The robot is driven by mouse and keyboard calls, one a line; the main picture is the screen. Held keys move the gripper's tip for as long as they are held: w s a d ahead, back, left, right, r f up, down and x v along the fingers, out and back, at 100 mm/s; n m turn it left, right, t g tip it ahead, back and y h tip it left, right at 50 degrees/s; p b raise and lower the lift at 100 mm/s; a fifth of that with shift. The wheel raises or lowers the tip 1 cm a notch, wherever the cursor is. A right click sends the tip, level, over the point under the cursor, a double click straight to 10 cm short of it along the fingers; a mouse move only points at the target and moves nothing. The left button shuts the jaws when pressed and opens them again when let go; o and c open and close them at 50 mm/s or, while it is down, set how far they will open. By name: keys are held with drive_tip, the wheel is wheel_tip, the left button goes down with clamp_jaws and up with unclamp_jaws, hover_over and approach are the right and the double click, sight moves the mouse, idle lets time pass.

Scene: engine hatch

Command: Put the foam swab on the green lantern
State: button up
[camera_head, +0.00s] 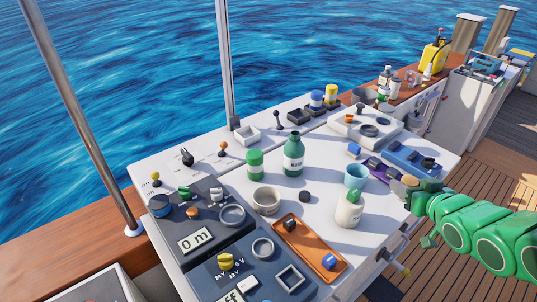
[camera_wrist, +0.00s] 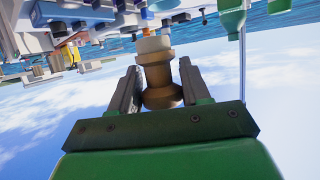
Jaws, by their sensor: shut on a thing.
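My gripper (camera_head: 417,190) is at the right edge of the white counter, raised beside the purple and blue trays. It is shut on a tan, waisted piece with a paler end, which I take as the foam swab (camera_head: 410,181). In the wrist view the swab (camera_wrist: 158,72) stands between the two dark fingers (camera_wrist: 158,88), its pale end pointing away from my palm. A green cylinder with a white band, which looks like the green lantern (camera_head: 254,163), stands upright on the counter, well left of my gripper. Nothing is seen on top of it.
A taller green bottle (camera_head: 293,157) stands just right of the lantern. An orange tray (camera_head: 327,268) lies in front. Similar blue (camera_head: 316,101) and yellow (camera_head: 331,96) banded cylinders stand at the back.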

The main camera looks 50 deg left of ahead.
drive_tip(key=s+a+r+n+g+y, duration=0.1)
drive_tip(key=a+r+n+g, duration=0.1)
drive_tip(key=a+r, duration=0.45)
drive_tip(key=s+a+r+n+g+y, duration=0.15)
drive_tip(key=a+r, duration=0.25)
drive_tip(key=a, duration=0.5)
drive_tip(key=s+a+f+n+g+h, duration=0.1)
drive_tip(key=s+a+n+g, duration=0.25)
drive_tip(key=s+a, duration=0.5)
drive_tip(key=s+a+n+g, duration=0.35)
drive_tip(key=s+a, duration=0.25)
drive_tip(key=s, duration=0.5)
hover_over(255, 153)
drive_tip(key=shift+m+g, duration=0.25)
drive_tip(key=shift+m, duration=0.2)
drive_tip(key=shift+s+f, duration=0.1)
drive_tip(key=shift+f, duration=6.6)
drive_tip(key=shift+f, duration=0.1)
drive_tip(key=o, duration=1)
